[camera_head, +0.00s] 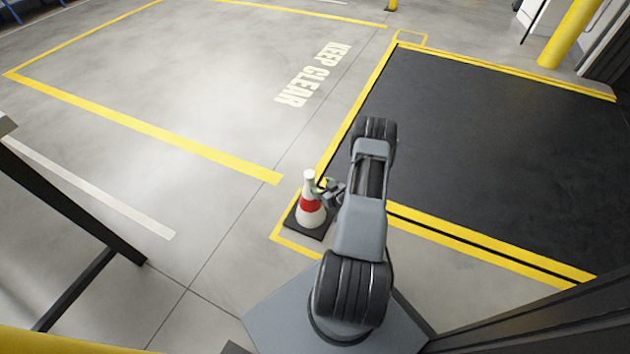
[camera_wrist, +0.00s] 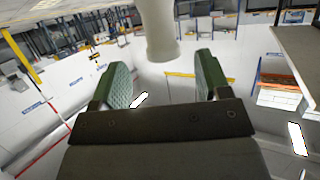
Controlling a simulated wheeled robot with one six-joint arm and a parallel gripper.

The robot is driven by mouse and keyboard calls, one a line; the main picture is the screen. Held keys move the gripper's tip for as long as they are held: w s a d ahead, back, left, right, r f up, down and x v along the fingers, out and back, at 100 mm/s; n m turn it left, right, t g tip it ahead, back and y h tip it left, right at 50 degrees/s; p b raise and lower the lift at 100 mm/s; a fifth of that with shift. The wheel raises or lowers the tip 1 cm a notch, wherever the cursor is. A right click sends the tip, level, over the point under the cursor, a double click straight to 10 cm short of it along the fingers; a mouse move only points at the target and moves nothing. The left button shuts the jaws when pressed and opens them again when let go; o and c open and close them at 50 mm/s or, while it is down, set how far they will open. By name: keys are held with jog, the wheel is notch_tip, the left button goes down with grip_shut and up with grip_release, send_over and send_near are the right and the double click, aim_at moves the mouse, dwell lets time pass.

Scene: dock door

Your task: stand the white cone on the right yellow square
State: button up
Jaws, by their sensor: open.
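The white cone (camera_head: 309,188) has a red band and a dark square base. It stands upright at the near left corner of the dark dock plate, on a yellow outlined square (camera_head: 297,246) partly covered by the base. Another yellow square (camera_head: 412,38) lies empty at the plate's far corner, farther right in the head view. My gripper (camera_head: 322,187) is open at the cone's upper part. In the wrist view, the cone's pale upper part (camera_wrist: 161,30) shows between and beyond the green fingers of my gripper (camera_wrist: 160,66). I cannot tell whether they touch it.
The dark dock plate (camera_head: 480,130) has yellow edge stripes. A yellow post (camera_head: 568,33) stands at the far right. Open floor with "KEEP CLEAR" lettering (camera_head: 313,75) lies left of the plate. A dark frame (camera_head: 75,215) stands at the near left.

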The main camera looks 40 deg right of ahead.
jog(key=w+r+n+g+h, duration=0.15)
jog(key=w+r+g, duration=0.25)
jog(key=r, duration=0.9)
jog(key=s+a+r+m+g+h, duration=0.1)
jog(key=a+r+g, duration=0.1)
jog(key=a+r, duration=0.3)
jog(key=a+r+g+h, duration=0.1)
jog(key=a+r, duration=0.1)
jog(key=r, duration=0.5)
jog(key=s+a+r+g+y, duration=0.1)
jog(key=s+a+r+g, duration=0.1)
jog(key=s+a+r, duration=0.3)
jog(key=s+a+r+g+y, duration=0.2)
jog(key=s+a+r, duration=0.4)
jog(key=s+a, duration=0.5)
jog(key=shift+s+a+r+m+p, duration=0.15)
jog(key=shift+s+a+m+p, duration=0.25)
jog(key=shift+a, duration=0.45)
notch_tip(320, 180, up, 34)
jog(key=p, duration=3.1)
jog(key=shift+a+f+t, duration=0.15)
jog(key=shift+f+t, duration=0.1)
jog(key=shift+t, duration=0.05)
